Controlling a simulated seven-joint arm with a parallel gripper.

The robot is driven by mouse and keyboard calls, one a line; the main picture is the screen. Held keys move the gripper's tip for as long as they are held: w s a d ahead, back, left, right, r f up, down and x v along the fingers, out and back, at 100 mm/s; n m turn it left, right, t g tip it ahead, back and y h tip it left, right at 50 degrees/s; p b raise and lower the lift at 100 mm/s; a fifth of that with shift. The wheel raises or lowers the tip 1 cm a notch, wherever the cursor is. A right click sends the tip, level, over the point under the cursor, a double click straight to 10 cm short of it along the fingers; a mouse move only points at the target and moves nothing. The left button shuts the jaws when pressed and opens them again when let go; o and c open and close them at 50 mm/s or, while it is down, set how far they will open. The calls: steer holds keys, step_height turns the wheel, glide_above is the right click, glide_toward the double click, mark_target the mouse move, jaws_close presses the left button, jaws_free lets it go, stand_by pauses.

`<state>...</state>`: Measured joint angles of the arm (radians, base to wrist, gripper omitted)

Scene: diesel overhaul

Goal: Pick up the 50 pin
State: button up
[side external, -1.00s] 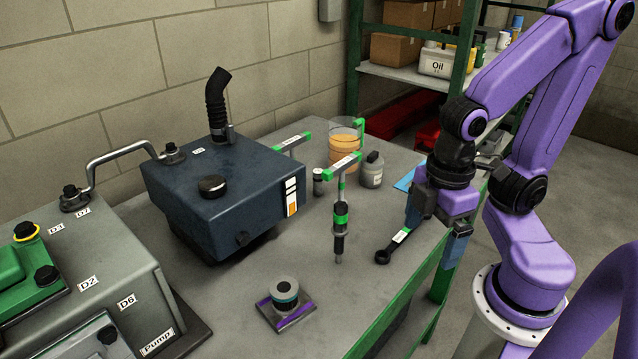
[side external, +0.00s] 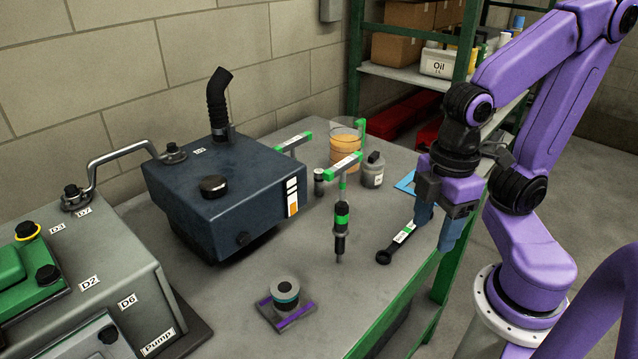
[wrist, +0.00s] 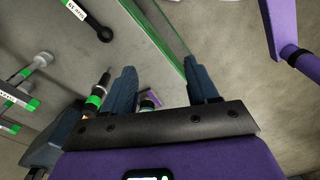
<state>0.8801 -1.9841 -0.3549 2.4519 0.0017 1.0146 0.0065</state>
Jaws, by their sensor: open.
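A dark ring-ended tool (side external: 395,245) with a white label on its handle lies near the right edge of the bench. It also shows at the top left of the wrist view (wrist: 88,18). Its label is too small to read surely, and I cannot tell which thing is the 50 pin. My gripper (side external: 438,228) is open and empty, near the handle end of this tool and by the bench edge. In the wrist view its fingers (wrist: 163,85) are apart, with the tool outside them to the left.
A black and green upright tool (side external: 341,225) stands left of the ring-ended tool, near a green T-handle (side external: 343,166). A grey cylinder (side external: 286,293) sits on a purple-striped base in front. A beaker (side external: 345,150), a grey bottle (side external: 373,172) and a dark blue tank (side external: 225,195) stand behind.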

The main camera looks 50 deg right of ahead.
steer(key=w+d+r+m+t+y, duration=0.1)
steer(key=w+d+m+y, duration=0.1)
steer(key=w+m+y, duration=0.95)
steer(key=w+d+r+m+t+y, duration=0.2)
steer(key=w+m, duration=0.5)
steer(key=m, duration=1.1)
steer(key=w+d+m+t+h, duration=0.3)
steer(key=d+m+t, duration=0.35)
steer(key=d, duration=0.35)
steer(key=w+d+m+t+h, duration=0.3)
steer(key=d+m+t, duration=0.35)
steer(key=d, duration=0.25)
glide_toward(319, 183)
steer(key=shift+y, duration=0.45)
steer(key=s+d, duration=0.1)
steer(key=s+d+r, duration=0.1)
steer(key=s+d, duration=0.1)
steer(key=d, duration=0.1)
steer(key=shift+s+r, duration=0.3)
steer(key=shift+r, duration=0.05)
steer(key=shift+f, duration=0.2)
steer(key=x, duration=1.7)
steer(key=shift+w+a+f, duration=0.15)
steer(key=shift+w+f, duration=0.05)
steer(key=shift+f, duration=0.1)
